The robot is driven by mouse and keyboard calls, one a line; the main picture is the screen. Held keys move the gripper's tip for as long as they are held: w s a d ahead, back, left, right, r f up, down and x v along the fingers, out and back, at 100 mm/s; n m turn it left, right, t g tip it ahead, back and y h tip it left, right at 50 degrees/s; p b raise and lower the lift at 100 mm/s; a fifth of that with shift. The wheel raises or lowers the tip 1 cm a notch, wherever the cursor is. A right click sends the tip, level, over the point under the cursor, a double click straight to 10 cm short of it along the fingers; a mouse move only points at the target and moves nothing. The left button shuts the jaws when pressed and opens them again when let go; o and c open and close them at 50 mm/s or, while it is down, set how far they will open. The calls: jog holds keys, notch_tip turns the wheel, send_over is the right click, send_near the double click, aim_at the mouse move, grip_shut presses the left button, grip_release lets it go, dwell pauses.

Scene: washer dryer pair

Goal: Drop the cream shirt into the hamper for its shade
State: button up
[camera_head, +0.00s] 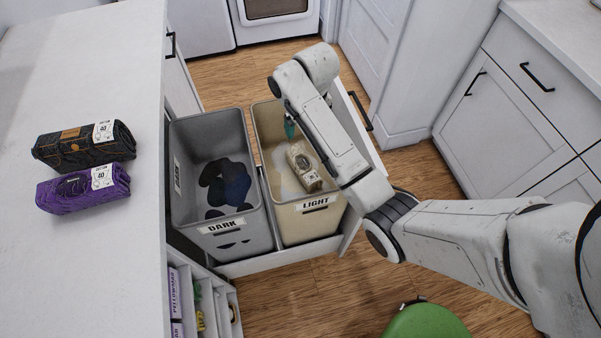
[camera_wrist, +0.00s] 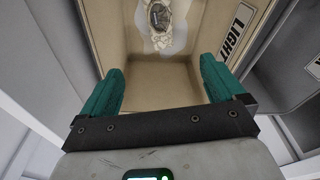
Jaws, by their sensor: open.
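The cream shirt (camera_head: 304,166) is a rolled beige bundle with a white tag, inside the cream hamper labelled LIGHT (camera_head: 315,222). In the wrist view the shirt (camera_wrist: 160,14) shows at the top edge, partly cut off, over a pale patch on the hamper's inside. My gripper (camera_head: 290,128) is over the LIGHT hamper, pointing down into it. In the wrist view its teal fingers (camera_wrist: 162,72) are wide apart with nothing between them. The shirt is apart from the fingers. The grey hamper labelled DARK (camera_head: 222,227) stands to the left with dark cloth inside.
A black rolled garment (camera_head: 84,146) and a purple one (camera_head: 83,188) lie on the white counter (camera_head: 75,270) at left. Both hampers sit in a pulled-out drawer. A green round object (camera_head: 427,322) stands at the bottom. Cabinets (camera_head: 520,110) line the right side.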

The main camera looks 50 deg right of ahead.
jog(key=r, duration=0.5)
jog(key=shift+s+a+r, duration=0.15)
jog(key=shift+s+r, duration=0.15)
jog(key=shift+s, duration=0.1)
